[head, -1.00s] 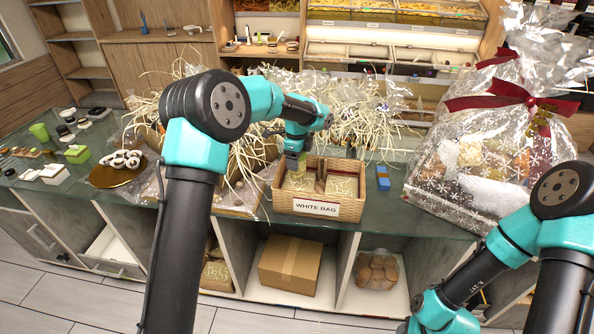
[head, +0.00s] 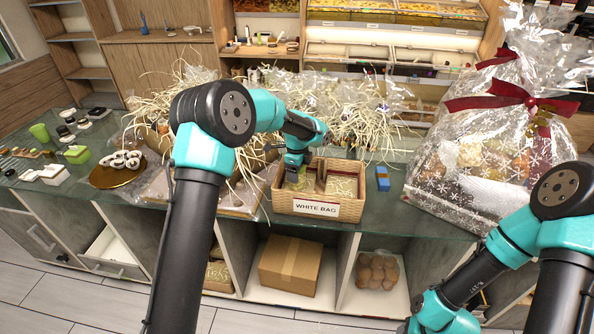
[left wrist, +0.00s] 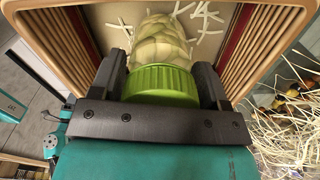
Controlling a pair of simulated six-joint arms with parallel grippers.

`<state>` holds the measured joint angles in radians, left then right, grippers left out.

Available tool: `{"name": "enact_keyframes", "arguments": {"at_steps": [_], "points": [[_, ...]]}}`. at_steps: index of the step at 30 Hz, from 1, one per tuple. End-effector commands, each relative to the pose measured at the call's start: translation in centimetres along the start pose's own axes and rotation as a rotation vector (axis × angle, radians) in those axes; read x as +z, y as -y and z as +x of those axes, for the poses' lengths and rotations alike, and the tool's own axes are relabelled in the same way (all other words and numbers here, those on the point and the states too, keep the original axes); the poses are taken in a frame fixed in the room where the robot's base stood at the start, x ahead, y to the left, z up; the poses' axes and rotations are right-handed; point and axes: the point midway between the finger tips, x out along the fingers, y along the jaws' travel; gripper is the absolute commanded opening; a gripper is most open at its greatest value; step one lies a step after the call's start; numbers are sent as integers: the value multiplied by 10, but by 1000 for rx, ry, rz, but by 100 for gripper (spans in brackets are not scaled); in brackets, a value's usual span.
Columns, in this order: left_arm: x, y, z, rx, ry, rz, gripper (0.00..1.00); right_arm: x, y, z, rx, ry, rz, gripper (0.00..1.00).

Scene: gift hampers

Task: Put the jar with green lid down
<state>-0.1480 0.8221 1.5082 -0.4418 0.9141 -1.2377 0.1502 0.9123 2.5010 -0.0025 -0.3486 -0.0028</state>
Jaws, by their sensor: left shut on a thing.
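The jar with green lid (left wrist: 162,82) shows in the left wrist view, with pale contents below the lid. My left gripper (head: 293,173) is shut on it, one finger on each side of the lid. The gripper reaches down into the left part of the wicker basket (head: 345,210) labelled WHITE BAG. Basket walls (left wrist: 262,50) flank the jar in the left wrist view. The jar's lower end is near the pale basket floor; I cannot tell whether it touches. In the head view the gripper and basket hide the jar. My right gripper is not in view.
A dark divider-like item (head: 320,178) stands in the basket beside my left gripper. A blue box (head: 383,178) lies right of the basket. A large wrapped hamper (head: 470,160) stands farther right. Straw and clear wrap (head: 350,120) crowd the counter behind.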

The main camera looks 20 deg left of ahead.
Motion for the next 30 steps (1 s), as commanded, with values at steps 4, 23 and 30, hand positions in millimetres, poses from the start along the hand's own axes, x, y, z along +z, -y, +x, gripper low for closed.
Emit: {"name": "enact_keyframes", "arguments": {"at_steps": [4,23,30], "points": [[0,0,1,0,0,0,79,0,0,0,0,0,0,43],[0,0,-14,-2,0,0,94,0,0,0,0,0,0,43],[0,0,-54,-4,0,0,94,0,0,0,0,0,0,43]]}}
